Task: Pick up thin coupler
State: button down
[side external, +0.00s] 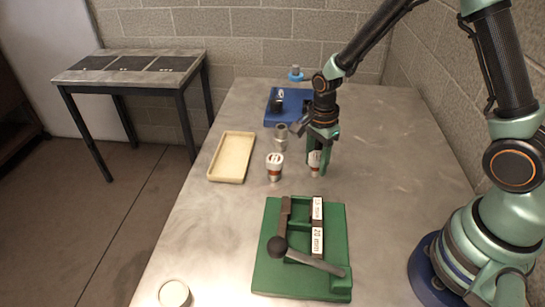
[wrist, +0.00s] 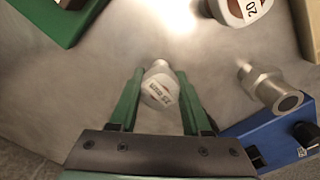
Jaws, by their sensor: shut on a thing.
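In the side view my gripper (side external: 320,165) points down at the table, and the coupler (side external: 314,158) shows partly behind a finger. A wider white coupler (wrist: 246,8) marked 20 stands apart from the gripper; in the side view this coupler (side external: 275,166) is to the left of my gripper.
A grey metal fitting (side external: 281,134) stands behind the couplers. A blue device (side external: 290,105) is at the back. A tan tray (side external: 232,157) lies at left. A green fixture (side external: 335,280) with a black-handled lever is in front. A white round piece (side external: 173,293) is at the front left.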

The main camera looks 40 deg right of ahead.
aim_at(317, 155)
jog(key=shift+r, duration=0.1)
notch_tip(317, 155, up, 19)
jog(key=s+f+n, duration=0.3)
jog(key=s+n, duration=0.1)
jog(key=n, duration=1.4)
jog(key=w+d+r, duration=0.3)
jog(key=d+r, duration=0.1)
jog(key=d, duration=0.2)
jog(key=f, duration=2)
jog(key=shift+w, duration=0.3)
